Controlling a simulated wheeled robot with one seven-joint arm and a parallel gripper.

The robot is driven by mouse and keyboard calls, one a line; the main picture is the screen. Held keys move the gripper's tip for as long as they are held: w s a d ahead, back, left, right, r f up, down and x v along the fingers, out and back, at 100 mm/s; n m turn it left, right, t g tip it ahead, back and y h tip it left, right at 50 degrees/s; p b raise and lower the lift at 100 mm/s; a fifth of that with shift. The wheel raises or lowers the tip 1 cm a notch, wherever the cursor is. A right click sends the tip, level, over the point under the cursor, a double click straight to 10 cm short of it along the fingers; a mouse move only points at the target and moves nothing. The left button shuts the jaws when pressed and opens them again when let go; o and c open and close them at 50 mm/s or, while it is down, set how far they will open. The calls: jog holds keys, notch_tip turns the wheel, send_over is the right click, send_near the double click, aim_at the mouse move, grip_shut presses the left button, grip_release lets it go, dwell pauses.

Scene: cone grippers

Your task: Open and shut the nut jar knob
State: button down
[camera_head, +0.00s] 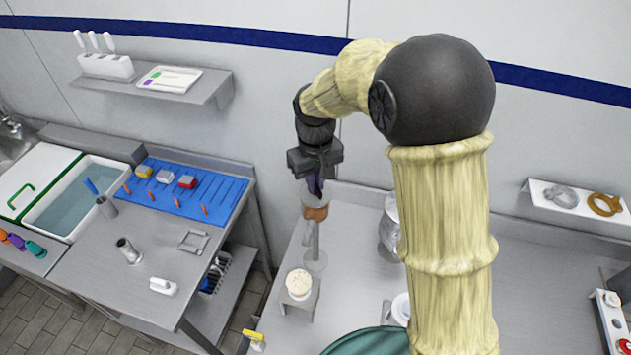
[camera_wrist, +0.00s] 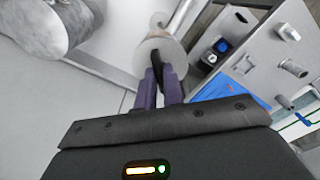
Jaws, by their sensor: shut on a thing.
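The nut jar (camera_head: 316,212) is a small clear container with brown contents, held up on a grey stand (camera_head: 312,245) at the back of the counter. In the wrist view its pale round end (camera_wrist: 148,50) lies just past my fingertips, with a dark knob (camera_wrist: 156,58) on it. My gripper (camera_head: 315,186) is at the jar, and its purple fingers (camera_wrist: 160,84) are shut on the dark knob. The fingers hide part of the knob, and I cannot tell how far it is turned.
A metal canister (camera_head: 389,228) stands close right of the jar. A small stand with a pale round-topped item (camera_head: 299,283) is in front. A side table with a blue mat (camera_head: 186,190) is at left. A wall shelf with rings (camera_head: 580,199) is at right.

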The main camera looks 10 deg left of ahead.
jog(key=n, duration=0.4)
jog(key=shift+w+n, duration=0.1)
jog(key=shift+n, duration=0.2)
jog(key=shift+n+p, duration=0.5)
jog(key=shift+n, duration=1.8)
jog(key=c, duration=1.5)
grip_release()
jog(key=shift+r, duration=0.15)
notch_tip(320, 180, up, 17)
jog(key=b, duration=0.3)
jog(key=shift+r, duration=0.1)
jog(key=shift+d, duration=0.1)
